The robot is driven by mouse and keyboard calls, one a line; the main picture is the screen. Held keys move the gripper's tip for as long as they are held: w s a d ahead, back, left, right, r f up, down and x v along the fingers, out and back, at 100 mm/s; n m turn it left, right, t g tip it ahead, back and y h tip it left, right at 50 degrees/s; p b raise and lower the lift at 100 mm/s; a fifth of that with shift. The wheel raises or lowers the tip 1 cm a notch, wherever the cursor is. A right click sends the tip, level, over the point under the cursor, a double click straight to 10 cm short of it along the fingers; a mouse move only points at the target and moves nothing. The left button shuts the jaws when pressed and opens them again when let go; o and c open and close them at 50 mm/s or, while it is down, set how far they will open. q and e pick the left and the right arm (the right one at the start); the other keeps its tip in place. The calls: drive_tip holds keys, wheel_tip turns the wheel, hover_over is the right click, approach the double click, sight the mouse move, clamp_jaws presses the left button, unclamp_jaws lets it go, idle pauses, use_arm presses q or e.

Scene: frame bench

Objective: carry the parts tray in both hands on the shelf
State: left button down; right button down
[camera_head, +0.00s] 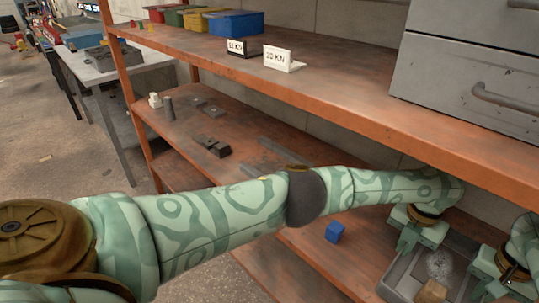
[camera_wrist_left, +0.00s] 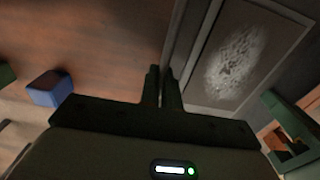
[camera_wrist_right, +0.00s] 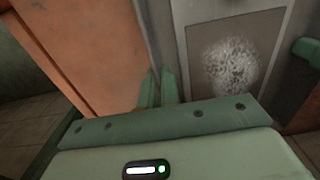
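The grey parts tray (camera_head: 397,277) is at the lower right of the head view, at the orange lower shelf board, with its right part cut off. A white speckled patch shows on its floor. My left gripper (camera_head: 405,241) is at its far-left edge; in the left wrist view the close fingers (camera_wrist_left: 162,88) meet the tray wall (camera_wrist_left: 187,45). My right gripper (camera_head: 514,272) is at its right side; in the right wrist view its close fingers (camera_wrist_right: 158,88) meet the tray wall (camera_wrist_right: 158,30). I cannot tell whether the tray touches the board.
A blue cube (camera_head: 335,232) lies on the board left of the tray. Orange shelf boards (camera_head: 340,84) run above, with coloured bins (camera_head: 236,23) and two label signs (camera_head: 284,59). A grey drawer cabinet (camera_head: 465,70) stands at upper right. Dark metal parts (camera_head: 211,146) lie on the middle shelf.

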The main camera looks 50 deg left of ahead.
use_arm(q)
drive_tip(key=shift+a+f, duration=0.15)
drive_tip(key=shift+f, duration=0.3)
use_arm(e)
drive_tip(key=shift+d+f, duration=0.1)
drive_tip(key=shift+f, duration=0.4)
use_arm(q)
drive_tip(key=c, duration=2)
unclamp_jaws()
drive_tip(key=shift+f, duration=0.2)
use_arm(e)
drive_tip(key=c, duration=2)
unclamp_jaws()
drive_tip(key=shift+f, duration=0.2)
use_arm(q)
drive_tip(key=o, duration=0.4)
use_arm(e)
drive_tip(key=o, duration=0.4)
use_arm(q)
drive_tip(key=shift+r, duration=0.2)
wheel_tip(320, 180, up, 6)
drive_tip(key=shift+r, duration=0.25)
use_arm(e)
drive_tip(key=shift+r, duration=0.1)
use_arm(q)
drive_tip(key=shift+r, duration=0.25)
use_arm(e)
drive_tip(key=shift+r, duration=0.15)
wheel_tip(320, 180, up, 7)
drive_tip(key=shift+r, duration=0.1)
